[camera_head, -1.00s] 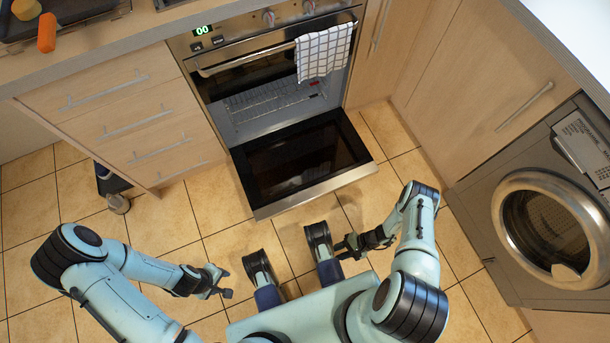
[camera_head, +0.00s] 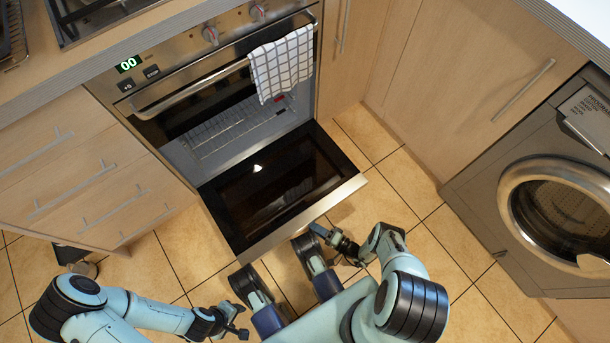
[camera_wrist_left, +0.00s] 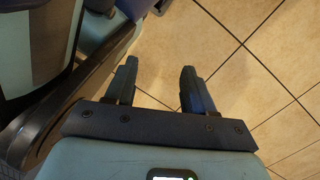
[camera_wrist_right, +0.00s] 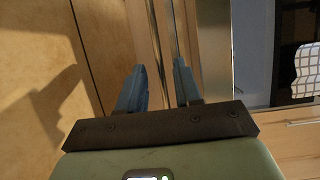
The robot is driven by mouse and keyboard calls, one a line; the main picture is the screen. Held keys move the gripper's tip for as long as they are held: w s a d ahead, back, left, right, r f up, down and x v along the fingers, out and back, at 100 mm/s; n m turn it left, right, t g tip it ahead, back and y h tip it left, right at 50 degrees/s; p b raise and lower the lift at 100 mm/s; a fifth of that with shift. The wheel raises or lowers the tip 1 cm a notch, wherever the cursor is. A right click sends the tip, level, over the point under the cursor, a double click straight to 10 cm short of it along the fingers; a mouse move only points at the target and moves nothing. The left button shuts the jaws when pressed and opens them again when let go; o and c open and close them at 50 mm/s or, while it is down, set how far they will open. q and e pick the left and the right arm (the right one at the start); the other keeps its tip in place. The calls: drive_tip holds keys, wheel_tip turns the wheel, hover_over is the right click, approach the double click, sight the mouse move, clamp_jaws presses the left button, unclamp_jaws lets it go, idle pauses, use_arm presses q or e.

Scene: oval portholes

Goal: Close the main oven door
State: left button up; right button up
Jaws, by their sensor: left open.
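The main oven door (camera_head: 282,188) is swung fully down, its dark glass inner side facing up, with a metal front edge. The oven cavity behind it stands open. The door's metal edge (camera_wrist_right: 213,60) shows just right of the fingers there; contact cannot be told. My left gripper (camera_head: 240,322) is low, away from the door, with open, empty jaws over floor tiles in the left wrist view (camera_wrist_left: 158,78).
A checked towel (camera_head: 283,64) hangs on the handle rail (camera_head: 195,88) above the cavity, which holds a wire rack (camera_head: 225,128). Drawers (camera_head: 90,185) stand left, a cupboard (camera_head: 480,85) and a washing machine (camera_head: 550,195) right. Tiled floor between door and washing machine is clear.

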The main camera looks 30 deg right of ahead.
drive_tip(key=x, duration=0.5)
drive_tip(key=shift+b, duration=0.3)
drive_tip(key=shift+d, duration=0.1)
clamp_jaws()
